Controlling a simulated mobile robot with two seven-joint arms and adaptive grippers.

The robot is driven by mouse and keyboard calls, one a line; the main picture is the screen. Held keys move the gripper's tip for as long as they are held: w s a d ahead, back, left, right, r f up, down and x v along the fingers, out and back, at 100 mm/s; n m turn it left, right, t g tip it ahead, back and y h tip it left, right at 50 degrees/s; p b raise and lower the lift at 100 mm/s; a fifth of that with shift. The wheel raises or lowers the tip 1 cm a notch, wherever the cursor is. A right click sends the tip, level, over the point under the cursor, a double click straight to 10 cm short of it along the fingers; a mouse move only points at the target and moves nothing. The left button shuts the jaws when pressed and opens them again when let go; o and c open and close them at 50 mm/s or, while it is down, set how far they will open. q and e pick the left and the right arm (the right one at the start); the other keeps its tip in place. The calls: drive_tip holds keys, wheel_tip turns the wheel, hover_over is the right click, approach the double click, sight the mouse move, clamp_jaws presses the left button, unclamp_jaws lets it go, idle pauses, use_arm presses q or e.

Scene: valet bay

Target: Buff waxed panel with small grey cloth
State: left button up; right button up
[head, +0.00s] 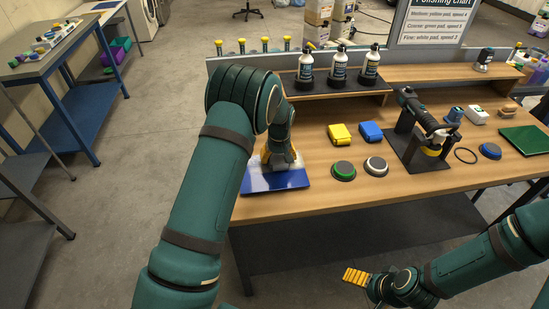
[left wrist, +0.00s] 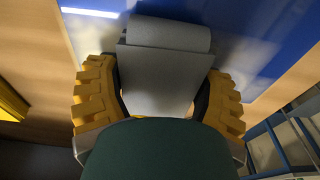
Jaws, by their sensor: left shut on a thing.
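The blue panel (head: 290,181) lies on the near left part of the wooden bench, with a paler area toward its far side. My left gripper (head: 283,158) is over it, pointing down. In the left wrist view the panel (left wrist: 270,20) fills the top, with pale streaks on it. There the small grey cloth (left wrist: 160,75), folded or rolled at its far end, sits between the yellow fingers of my left gripper (left wrist: 160,95), which is shut on it. The cloth is mostly hidden in the head view. My right gripper (head: 357,276) is low, in front of the bench; its finger gap is unclear.
A yellow block (head: 339,134) and a blue block (head: 370,132) lie right of the panel. Round pads (head: 343,171) and a polisher on a black stand (head: 418,155) are farther right. Bottles (head: 339,66) stand on the back shelf. Bare wood lies in front of the pads.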

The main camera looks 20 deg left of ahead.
sight(299, 159)
use_arm(q)
drive_tip(key=shift+w+d+b, duration=0.15)
drive_tip(key=shift+w+d, duration=0.5)
drive_tip(key=shift+d, duration=0.4)
drive_tip(key=shift+w+d+b, duration=0.1)
drive_tip(key=shift+w+d, duration=0.5)
drive_tip(key=shift+d, duration=0.4)
drive_tip(key=shift+w+d+b, duration=0.15)
drive_tip(key=shift+w+d, duration=0.5)
drive_tip(key=shift+d, duration=0.4)
drive_tip(key=shift+s+a, duration=0.55)
drive_tip(key=shift+a, duration=0.35)
drive_tip(key=shift+s+a, duration=0.5)
drive_tip(key=shift+a, duration=0.35)
drive_tip(key=shift+a, duration=0.1)
drive_tip(key=shift+s+a, duration=0.75)
drive_tip(key=shift+a, duration=0.4)
drive_tip(key=shift+s+a, duration=0.7)
drive_tip(key=shift+a, duration=0.45)
drive_tip(key=shift+s+a, duration=0.75)
drive_tip(key=shift+a, duration=0.4)
drive_tip(key=shift+s+a+f+b, duration=0.15)
drive_tip(key=shift+s+a, duration=0.5)
drive_tip(key=shift+a, duration=0.4)
drive_tip(key=shift+s+a+r+b, duration=0.15)
drive_tip(key=shift+s+a, duration=0.5)
drive_tip(key=shift+a, duration=0.4)
drive_tip(key=shift+s+a+f+b, duration=0.15)
drive_tip(key=shift+s+a, duration=0.5)
drive_tip(key=shift+a, duration=0.4)
